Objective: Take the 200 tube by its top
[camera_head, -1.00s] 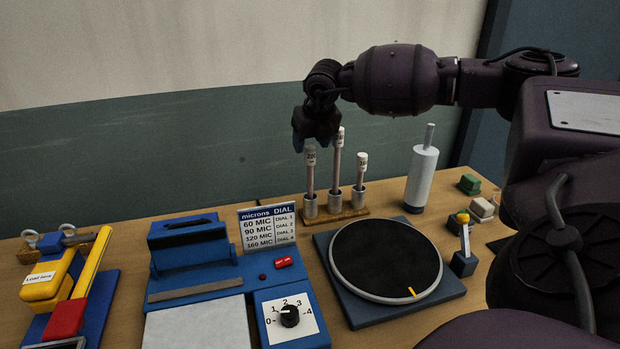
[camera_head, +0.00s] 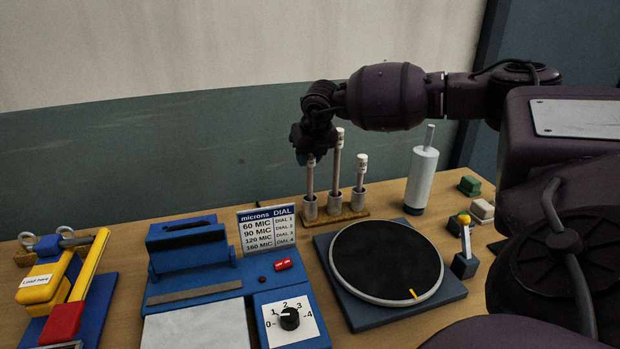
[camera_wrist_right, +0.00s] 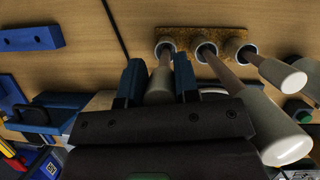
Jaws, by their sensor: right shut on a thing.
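Three tubes with white caps stand in metal cups on a small wooden rack (camera_head: 347,216). My right gripper (camera_head: 308,158) is at the top of the left tube (camera_head: 310,182) and is shut on it, hiding most of its cap and label. In the right wrist view the two blue fingers (camera_wrist_right: 157,82) close on either side of this tube (camera_wrist_right: 162,76). The middle tube (camera_head: 337,165) is the tallest, and the right tube (camera_head: 361,172) stands beside it. Their printed labels are too small to read here. My left gripper is not in view.
A white cylinder with a thin top (camera_head: 422,180) stands right of the rack. A black turntable (camera_head: 385,262) is in front. A blue machine with a dial (camera_head: 290,318) and a microns sign (camera_head: 267,229) are to the left. Green and beige blocks lie at right.

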